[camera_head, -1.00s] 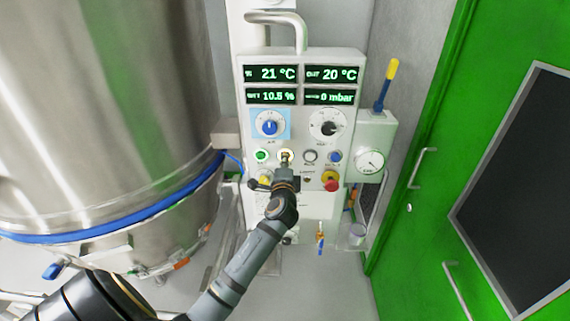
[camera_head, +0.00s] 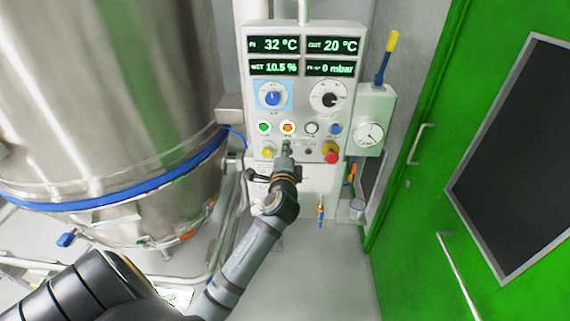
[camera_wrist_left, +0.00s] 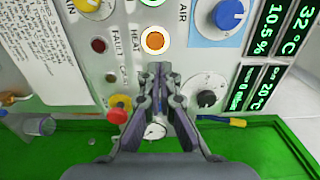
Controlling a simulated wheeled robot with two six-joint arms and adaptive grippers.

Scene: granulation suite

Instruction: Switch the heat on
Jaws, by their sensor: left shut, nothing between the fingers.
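The heat button (camera_head: 287,127) glows orange in the second row of the control panel (camera_head: 352,110). In the left wrist view the round orange button (camera_wrist_left: 154,41) sits beside the printed word HEAT. My left gripper (camera_head: 284,147) is shut and empty, just below the button in the head view. In the left wrist view its closed fingertips (camera_wrist_left: 160,68) point at the panel close to the button, with a gap in the picture. The inlet display (camera_head: 273,45) reads 32 °C. My right gripper is not in view.
Near the button are a green button (camera_head: 264,127), a blue knob (camera_head: 272,98), a black dial (camera_head: 329,97) and a red mushroom button (camera_head: 331,157). A large steel vessel (camera_head: 110,100) stands left, a green door (camera_head: 425,130) right.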

